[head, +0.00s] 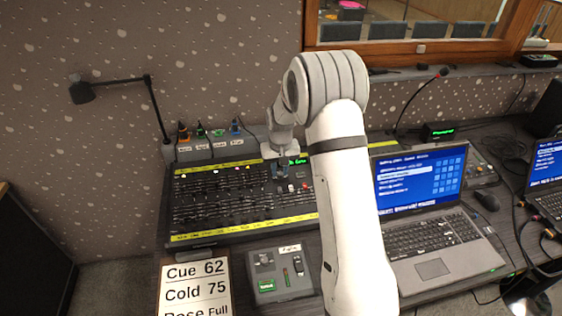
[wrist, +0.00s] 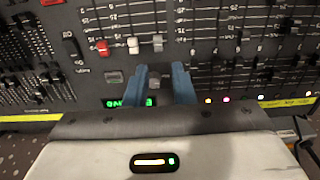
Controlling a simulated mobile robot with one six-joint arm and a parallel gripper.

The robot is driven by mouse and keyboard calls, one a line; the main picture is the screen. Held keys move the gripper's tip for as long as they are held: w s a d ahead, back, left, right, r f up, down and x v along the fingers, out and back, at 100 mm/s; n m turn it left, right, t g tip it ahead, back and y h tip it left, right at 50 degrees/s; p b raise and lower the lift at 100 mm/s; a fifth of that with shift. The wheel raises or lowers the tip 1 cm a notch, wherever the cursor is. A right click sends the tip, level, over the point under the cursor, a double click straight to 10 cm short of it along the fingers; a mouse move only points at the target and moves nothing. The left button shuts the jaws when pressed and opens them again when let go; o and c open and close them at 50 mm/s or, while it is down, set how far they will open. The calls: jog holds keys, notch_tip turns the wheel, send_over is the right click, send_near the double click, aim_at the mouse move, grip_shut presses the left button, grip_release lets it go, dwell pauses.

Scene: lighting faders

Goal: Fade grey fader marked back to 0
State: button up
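The lighting desk (head: 190,205) carries rows of faders. In the wrist view a grey fader cap (wrist: 157,41) stands beside a white cap (wrist: 133,46) and a red cap (wrist: 102,47), just beyond my fingertips. The labels are too small to read, so I cannot confirm which is marked back. My gripper (wrist: 161,70) has two blue fingers, apart with no cap clamped between them. A small dark knob (wrist: 154,83) shows in the gap. In the head view my gripper (head: 280,172) is over the desk's upper right part, and my arm hides the desk's right edge.
A small green display (wrist: 130,102) lies close by my fingers. A laptop (head: 430,235) stands right of the desk, and a grey control box (head: 268,288) and a cue sign (head: 190,272) are in front. A lamp (head: 110,82) and several labelled boxes (head: 200,150) are behind.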

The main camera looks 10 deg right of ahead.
aim_at(280, 189)
jog(key=shift+s+d+f, duration=0.1)
jog(key=shift+f, duration=0.35)
jog(key=shift+w+f+b, duration=0.2)
jog(key=shift+f+b, duration=1.1)
jog(key=shift+f, duration=0.65)
jog(key=shift+w+f+b, duration=0.2)
jog(key=shift+f+b, duration=1.1)
jog(key=shift+f, duration=0.65)
jog(key=shift+c, duration=0.3)
jog(key=c, duration=0.4)
